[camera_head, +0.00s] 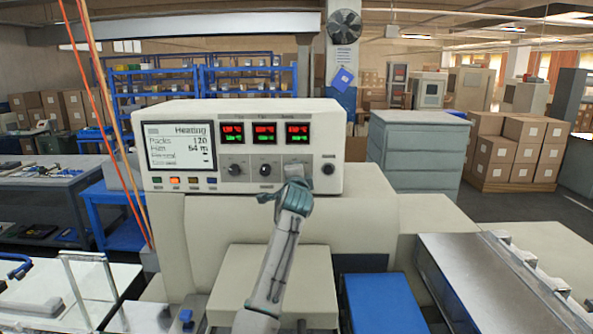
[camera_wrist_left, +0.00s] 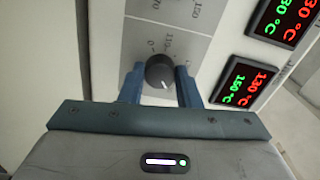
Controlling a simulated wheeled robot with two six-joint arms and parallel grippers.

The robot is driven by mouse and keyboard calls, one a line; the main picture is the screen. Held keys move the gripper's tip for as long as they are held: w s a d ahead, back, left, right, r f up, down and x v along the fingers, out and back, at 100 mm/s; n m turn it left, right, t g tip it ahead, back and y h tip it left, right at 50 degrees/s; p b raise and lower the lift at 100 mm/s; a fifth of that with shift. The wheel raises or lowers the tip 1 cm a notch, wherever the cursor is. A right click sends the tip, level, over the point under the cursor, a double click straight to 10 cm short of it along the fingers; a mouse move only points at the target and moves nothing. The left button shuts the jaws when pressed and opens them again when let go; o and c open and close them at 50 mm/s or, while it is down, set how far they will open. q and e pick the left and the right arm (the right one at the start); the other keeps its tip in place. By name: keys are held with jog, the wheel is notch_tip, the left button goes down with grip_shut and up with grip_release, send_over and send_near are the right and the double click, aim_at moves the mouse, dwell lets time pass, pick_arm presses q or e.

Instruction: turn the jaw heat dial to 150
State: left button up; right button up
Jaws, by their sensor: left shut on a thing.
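A dark round dial (camera_wrist_left: 161,70) with a white pointer mark sits on a grey scale panel in the left wrist view. The two blue-grey fingers of my left gripper (camera_wrist_left: 160,84) stand on either side of it and are shut on it. In the head view my left gripper (camera_head: 293,184) is at the right-hand dial of the row and hides it. A display (camera_wrist_left: 246,84) beside the dial in the wrist view reads 130 °C in red and 150 °C in green. My right gripper is not in view.
The cream control box (camera_head: 330,125) carries a text screen (camera_head: 180,145), three red-green displays, two more dials (camera_head: 234,170) (camera_head: 265,169) and a black knob (camera_head: 328,169). A blue block (camera_head: 383,303) and a metal conveyor (camera_head: 490,285) lie to the right.

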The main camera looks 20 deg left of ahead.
pick_arm(q)
jog(key=shift+f+m, duration=0.2)
jog(key=shift+m, duration=0.1)
jog(key=o, duration=1)
jog(key=shift+d+r, duration=0.1)
jog(key=shift+c, duration=0.2)
jog(key=shift+s, duration=0.1)
jog(key=b+v, duration=0.4)
jog(key=v, duration=0.6)
jog(key=shift+s+d+b, duration=0.15)
jog(key=shift+s+b, duration=0.2)
jog(key=shift+b, duration=0.05)
